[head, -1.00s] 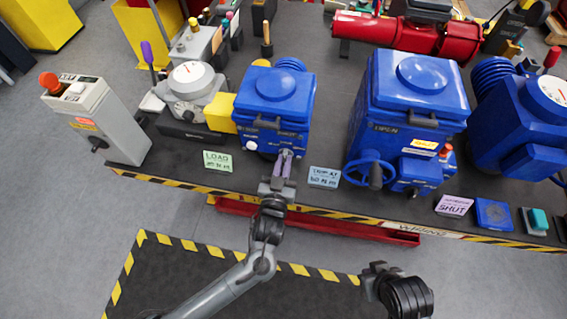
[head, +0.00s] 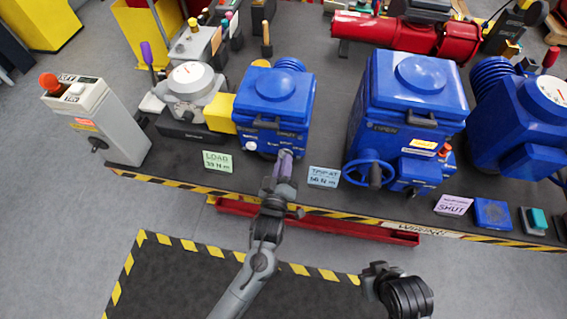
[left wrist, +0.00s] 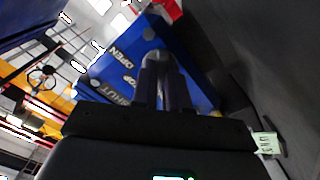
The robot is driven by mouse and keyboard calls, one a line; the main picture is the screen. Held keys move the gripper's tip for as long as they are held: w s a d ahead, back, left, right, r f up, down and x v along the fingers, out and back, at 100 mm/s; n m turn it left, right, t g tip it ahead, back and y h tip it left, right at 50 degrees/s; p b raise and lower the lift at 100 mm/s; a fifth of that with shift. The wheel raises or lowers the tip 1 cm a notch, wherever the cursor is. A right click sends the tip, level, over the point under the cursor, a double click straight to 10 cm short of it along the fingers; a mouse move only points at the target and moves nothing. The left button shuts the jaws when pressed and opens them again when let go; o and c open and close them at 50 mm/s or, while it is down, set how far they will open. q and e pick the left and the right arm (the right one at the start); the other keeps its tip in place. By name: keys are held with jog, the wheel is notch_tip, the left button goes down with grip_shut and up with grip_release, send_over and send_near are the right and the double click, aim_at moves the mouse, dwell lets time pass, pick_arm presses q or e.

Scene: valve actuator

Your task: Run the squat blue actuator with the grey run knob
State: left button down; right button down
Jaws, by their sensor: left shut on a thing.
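The squat blue actuator (head: 272,98) stands on the dark bench, left of centre in the head view, with a yellow block on its left side. My left gripper (head: 285,156) reaches its front face from below. In the left wrist view its front face (left wrist: 196,84) carries the words OPEN, STOP and SHUT. My left fingers (left wrist: 165,82) are close together there, shut on the grey run knob (left wrist: 158,57) beside those words. The fingers hide most of the knob. My right gripper (head: 378,272) hangs low at the right, clear of the bench; its jaws cannot be made out.
A taller blue actuator (head: 410,95) with a blue handwheel (head: 370,172) stands to the right. A grey box with a red-orange button (head: 95,120) is at the left end. A green card (head: 217,161) and a light blue card (head: 323,177) stand along the front edge.

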pick_arm(q)
jog(key=shift+n, duration=0.6)
jog(key=c, duration=1.1)
grip_release()
jog(key=shift+c, duration=0.2)
jog(key=shift+s, duration=0.15)
jog(key=s+a+p, duration=0.1)
jog(key=s+a, duration=0.1)
jog(key=s, duration=0.8)
jog(key=shift+s, duration=0.2)
